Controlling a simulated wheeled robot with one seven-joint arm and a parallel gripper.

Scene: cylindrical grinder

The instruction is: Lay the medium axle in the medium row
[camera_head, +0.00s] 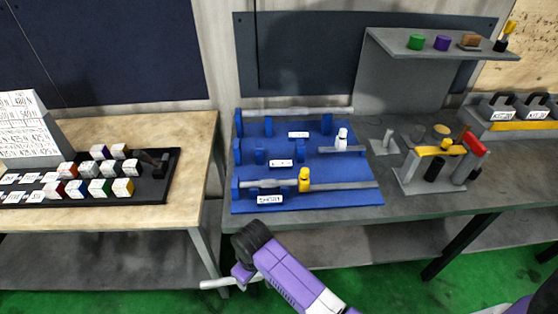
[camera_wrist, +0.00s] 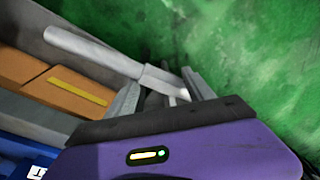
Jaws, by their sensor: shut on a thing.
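My gripper (camera_head: 246,274) is low in front of the bench in the head view, shut on a pale grey stepped axle (camera_head: 214,284). In the wrist view the axle (camera_wrist: 90,52) runs from upper left down to between the fingers (camera_wrist: 160,92), over the green floor. The blue rack (camera_head: 330,200) lies on the bench, above and behind the gripper. Its middle row (camera_head: 260,152) has bare blue supports at left and a short grey bar with a white peg (camera_head: 342,139) at right. Grey bars lie along the back row (camera_head: 290,112) and the front row (camera_head: 340,185).
A yellow peg (camera_head: 304,180) stands in the front row. A grey fixture with yellow and red parts (camera_head: 440,170) stands right of the rack. A wooden table (camera_head: 190,150) with a black tray of blocks (camera_head: 150,190) is at left. A shelf (camera_head: 400,45) hangs above.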

